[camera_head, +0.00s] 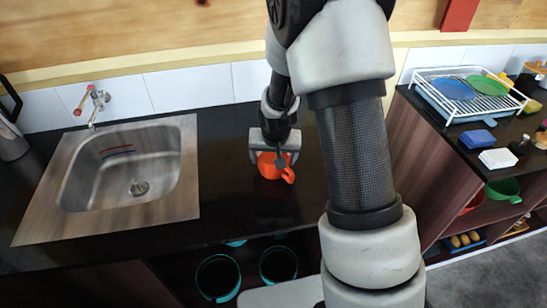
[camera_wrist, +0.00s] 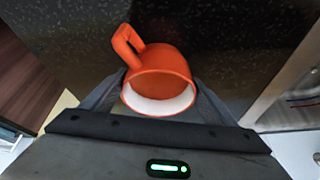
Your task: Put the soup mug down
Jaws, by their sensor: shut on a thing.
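The soup mug (camera_head: 272,169) is orange with a white inside and a loop handle. In the head view it is at the black counter right of the sink, handle toward the lower right. In the wrist view the mug (camera_wrist: 160,75) sits between the fingers, handle toward the upper left. My gripper (camera_head: 273,158) is shut on the mug, with a finger on each side of its body. The counter (camera_wrist: 225,40) fills the background behind the mug in the wrist view. I cannot tell whether the mug's base touches the counter.
A steel sink (camera_head: 128,172) with a tap (camera_head: 92,100) is to the left. Black counter (camera_head: 228,190) around the mug is clear. A dish rack (camera_head: 465,92) with plates stands on the right unit. Dark pots (camera_head: 217,277) sit below the counter's front edge.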

